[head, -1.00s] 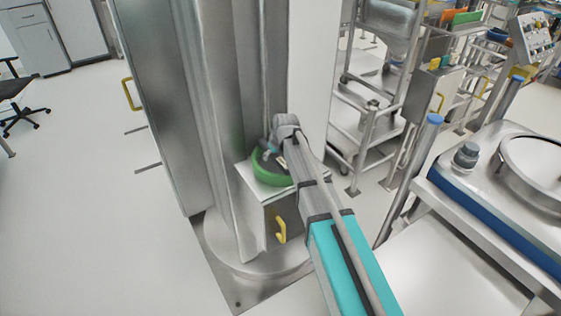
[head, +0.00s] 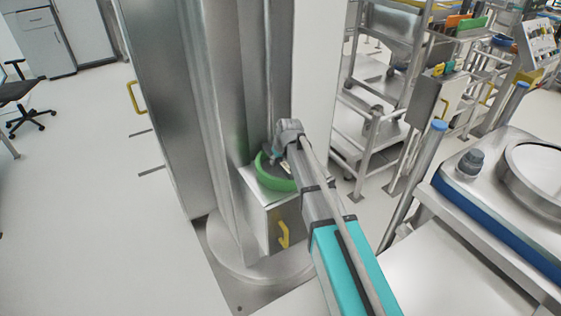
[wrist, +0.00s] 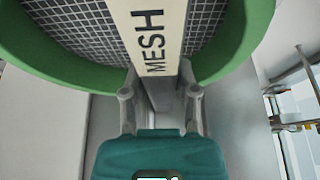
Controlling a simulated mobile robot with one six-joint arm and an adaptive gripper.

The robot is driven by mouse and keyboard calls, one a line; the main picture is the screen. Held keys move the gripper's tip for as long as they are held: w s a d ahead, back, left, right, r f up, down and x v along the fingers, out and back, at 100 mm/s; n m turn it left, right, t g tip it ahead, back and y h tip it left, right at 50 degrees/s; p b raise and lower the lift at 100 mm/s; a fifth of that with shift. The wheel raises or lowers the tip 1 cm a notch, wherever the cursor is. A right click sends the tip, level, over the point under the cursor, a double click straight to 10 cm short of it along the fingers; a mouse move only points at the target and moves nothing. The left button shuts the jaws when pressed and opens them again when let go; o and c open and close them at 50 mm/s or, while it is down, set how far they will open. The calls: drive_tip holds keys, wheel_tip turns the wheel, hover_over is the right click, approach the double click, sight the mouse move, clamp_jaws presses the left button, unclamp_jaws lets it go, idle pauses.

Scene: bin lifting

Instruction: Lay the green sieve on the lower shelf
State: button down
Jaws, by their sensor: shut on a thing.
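The green sieve (head: 273,183) shows in the head view at the column, over the top of a pale box with a yellow handle. My arm hides part of it. In the wrist view the sieve's green rim (wrist: 85,68) and grey mesh fill the upper part, with a cream bar marked MESH across it. My gripper (wrist: 160,92) is shut on the sieve at the near end of this bar. In the head view my gripper (head: 277,152) is small and partly hidden by my wrist. I cannot tell whether the sieve touches the box top. The lower shelf cannot be made out for certain.
A metal trolley with shelves (head: 375,125) stands right of the column. A steel machine with a blue band (head: 490,225) stands at the right. A tall grey cabinet (head: 160,100) is left of the column.

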drive_tip(key=shift+r, duration=0.15)
wheel_tip(320, 180, up, 2)
drive_tip(key=shift+r+p, duration=0.1)
drive_tip(key=shift+p, duration=1.05)
drive_tip(key=shift+r+p, duration=0.85)
drive_tip(key=s+r+p, duration=0.1)
drive_tip(key=r+p, duration=0.1)
drive_tip(key=s+d+r+p, duration=0.1)
drive_tip(key=s+r+p, duration=0.3)
drive_tip(key=shift+d, duration=0.35)
drive_tip(key=s+d+r+p, duration=0.3)
drive_tip(key=s, duration=0.5)
drive_tip(key=shift+s+r, duration=0.15)
wheel_tip(320, 180, down, 4)
drive_tip(key=b, duration=0.3)
drive_tip(key=shift+b, duration=0.4)
